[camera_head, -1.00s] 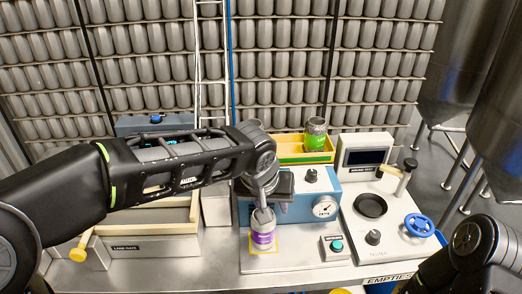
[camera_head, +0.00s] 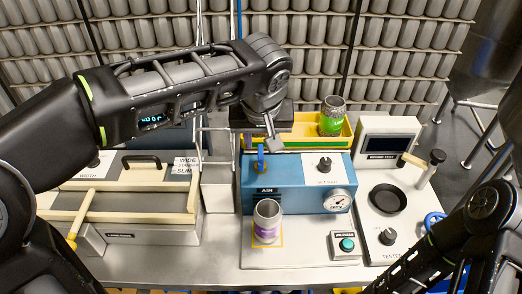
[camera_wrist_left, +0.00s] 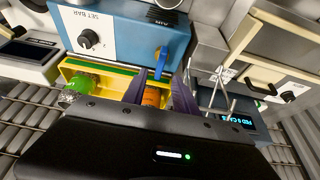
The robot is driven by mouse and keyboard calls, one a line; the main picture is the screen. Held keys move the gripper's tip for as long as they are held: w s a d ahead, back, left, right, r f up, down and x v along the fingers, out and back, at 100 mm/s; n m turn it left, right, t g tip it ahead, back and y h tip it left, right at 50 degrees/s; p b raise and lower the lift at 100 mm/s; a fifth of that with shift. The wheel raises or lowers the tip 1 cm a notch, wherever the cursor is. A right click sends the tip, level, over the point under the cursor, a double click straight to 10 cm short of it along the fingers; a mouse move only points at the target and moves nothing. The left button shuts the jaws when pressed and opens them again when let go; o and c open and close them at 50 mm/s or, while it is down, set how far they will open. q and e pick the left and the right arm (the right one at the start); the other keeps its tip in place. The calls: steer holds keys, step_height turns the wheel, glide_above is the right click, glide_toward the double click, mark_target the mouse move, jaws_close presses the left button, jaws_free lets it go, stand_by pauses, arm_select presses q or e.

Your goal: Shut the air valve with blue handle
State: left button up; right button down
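The air valve's blue handle (camera_head: 261,158) stands upright on the front top edge of the blue box (camera_head: 300,185), above the label AIR. It also shows in the left wrist view (camera_wrist_left: 161,64). My left gripper (camera_head: 270,138) is just above and behind the handle in the head view.
A purple-labelled can (camera_head: 267,222) stands on the yellow-marked plate before the box. A green can (camera_head: 332,116) is in the yellow tray (camera_head: 290,130) behind. A gauge (camera_head: 337,201), a green button (camera_head: 347,244) and a tester (camera_head: 385,200) are to the right.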

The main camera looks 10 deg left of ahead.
mark_target(260, 154)
arm_select(q)
steer(key=p+x, duration=0.1)
steer(key=x, duration=0.6)
steer(key=shift+f, duration=0.1)
jaws_close()
stand_by(0.5)
